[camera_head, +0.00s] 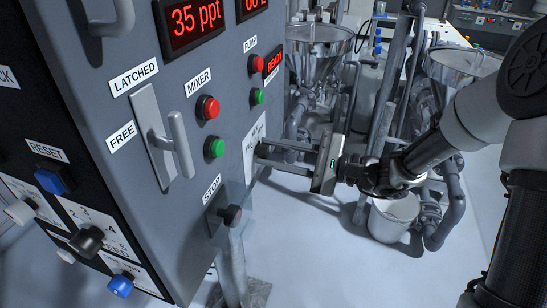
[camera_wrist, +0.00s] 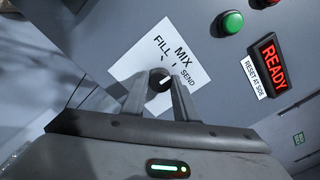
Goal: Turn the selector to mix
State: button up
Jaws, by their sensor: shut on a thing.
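The selector is a small dark knob (camera_wrist: 159,80) with a white mark, on a white plate (camera_wrist: 140,62) lettered FILL, MIX and SEND. In the wrist view the mark slants up to the right, toward the SEND side; its exact setting is hard to tell. My gripper (camera_wrist: 160,82) has one finger on each side of the knob and is shut on it. In the head view my gripper (camera_head: 260,153) reaches from the right to the plate (camera_head: 252,146) on the panel's side, and the knob is hidden.
A lit READY display (camera_wrist: 270,64) is near the selector. Steel hoppers (camera_head: 318,38), pipes and a white bucket (camera_head: 393,217) stand behind.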

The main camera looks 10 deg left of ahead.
jog(key=shift+n, duration=0.3)
jog(key=o, duration=1.1)
jog(key=shift+c, duration=0.2)
jog(key=s+d+p, duration=0.1)
jog(key=d+p, duration=0.1)
jog(key=d, duration=1.5)
jog(key=shift+s+d, duration=0.2)
